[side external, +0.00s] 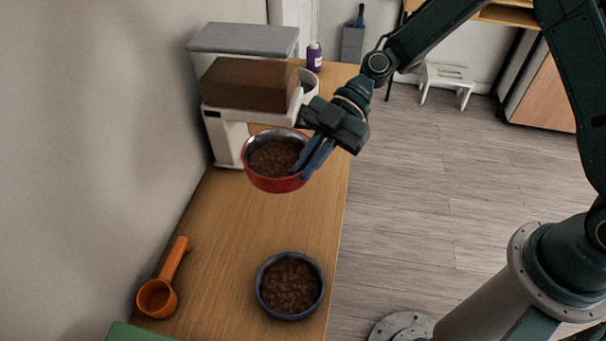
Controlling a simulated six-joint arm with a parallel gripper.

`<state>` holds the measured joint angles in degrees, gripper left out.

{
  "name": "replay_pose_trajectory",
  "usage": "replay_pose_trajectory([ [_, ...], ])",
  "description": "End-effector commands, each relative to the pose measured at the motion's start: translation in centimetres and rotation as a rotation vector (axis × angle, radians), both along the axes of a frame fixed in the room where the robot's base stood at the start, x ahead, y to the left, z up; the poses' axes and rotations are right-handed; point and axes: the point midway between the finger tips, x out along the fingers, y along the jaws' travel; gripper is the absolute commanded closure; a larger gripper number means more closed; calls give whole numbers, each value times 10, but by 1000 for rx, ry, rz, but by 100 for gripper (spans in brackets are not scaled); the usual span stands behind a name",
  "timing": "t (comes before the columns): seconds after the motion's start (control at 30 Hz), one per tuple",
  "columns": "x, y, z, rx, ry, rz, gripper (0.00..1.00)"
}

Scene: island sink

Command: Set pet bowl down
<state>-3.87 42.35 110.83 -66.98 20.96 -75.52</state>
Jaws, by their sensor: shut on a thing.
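A red pet bowl (272,183) with brown kibble inside appears in the side external view, at the upper middle of the wooden counter. My gripper (312,158) is shut on the right part of its rim. The bowl looks roughly level and seems to be above the counter, though the gap beneath it is hard to judge. It is in front of a white and grey food dispenser (232,128). A second bowl, dark blue (262,296) and also filled with kibble, stands on the counter nearer the camera.
The wooden counter (225,225) is bare between the two bowls. An orange scoop (172,262) lies at the left by the wall. A green object (135,333) is at the bottom edge. A purple bottle (314,62) stands behind the dispenser. The counter's right edge drops to the floor.

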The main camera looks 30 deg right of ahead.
Motion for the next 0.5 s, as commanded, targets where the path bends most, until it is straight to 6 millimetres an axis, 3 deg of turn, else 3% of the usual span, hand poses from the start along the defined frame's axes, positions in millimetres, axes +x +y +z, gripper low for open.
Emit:
replay_pose_trajectory([
  [0.5,0,0,-85,0,2,1,100],
])
